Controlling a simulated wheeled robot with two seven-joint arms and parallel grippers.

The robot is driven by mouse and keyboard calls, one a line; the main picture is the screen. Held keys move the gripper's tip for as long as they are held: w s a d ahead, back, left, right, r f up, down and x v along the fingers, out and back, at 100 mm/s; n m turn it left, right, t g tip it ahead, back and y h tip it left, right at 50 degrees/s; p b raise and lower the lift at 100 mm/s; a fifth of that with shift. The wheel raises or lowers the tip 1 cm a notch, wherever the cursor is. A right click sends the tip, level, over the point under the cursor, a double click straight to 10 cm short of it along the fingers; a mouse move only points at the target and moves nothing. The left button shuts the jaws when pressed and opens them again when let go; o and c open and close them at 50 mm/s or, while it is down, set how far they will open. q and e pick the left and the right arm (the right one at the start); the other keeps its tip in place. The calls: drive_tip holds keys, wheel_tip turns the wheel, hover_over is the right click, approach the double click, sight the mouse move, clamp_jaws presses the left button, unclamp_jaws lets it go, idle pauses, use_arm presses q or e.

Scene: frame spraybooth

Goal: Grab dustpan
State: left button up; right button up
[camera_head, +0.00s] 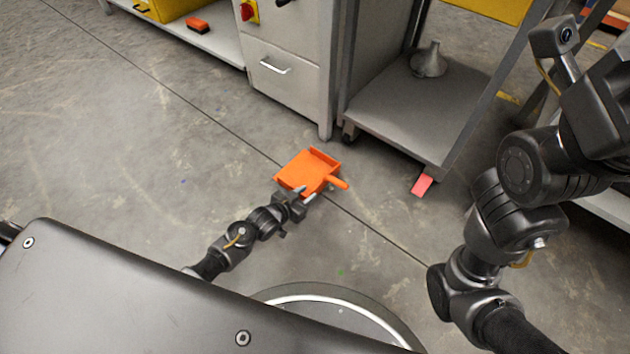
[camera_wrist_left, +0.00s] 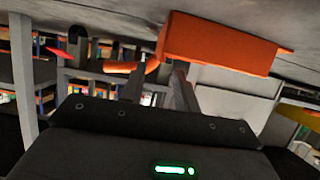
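An orange dustpan (camera_head: 306,169) lies on the concrete floor, its short handle (camera_head: 338,183) pointing right. My left gripper (camera_head: 306,194) is low at the dustpan's near side, close to where the handle meets the pan. In the left wrist view the dustpan (camera_wrist_left: 220,45) is above and ahead of the fingers, with an orange handle-like part (camera_wrist_left: 125,67) near the fingertips. The two fingers (camera_wrist_left: 155,80) stand apart; I see no clear grip, and cannot tell whether they touch it. My right arm fills the right side of the head view; its fingers are not visible.
Behind the dustpan stand a grey drawer cabinet (camera_head: 290,78) and a low grey shelf (camera_head: 405,112) with a metal funnel (camera_head: 429,61). An orange brush (camera_head: 197,25) lies at upper left. Floor to the left is clear.

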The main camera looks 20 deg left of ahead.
sight(316, 188)
use_arm(q)
drive_tip(key=shift+w+d+f, duration=0.15)
drive_tip(key=shift+w, duration=0.15)
drive_tip(key=b+x, duration=0.4)
drive_tip(key=shift+f, duration=0.2)
drive_tip(key=shift+w+d+b, duration=0.2)
drive_tip(key=shift+w+b, duration=0.2)
drive_tip(key=shift+w, duration=0.1)
drive_tip(key=shift+r, duration=0.1)
drive_tip(key=shift+c, duration=0.4)
clamp_jaws()
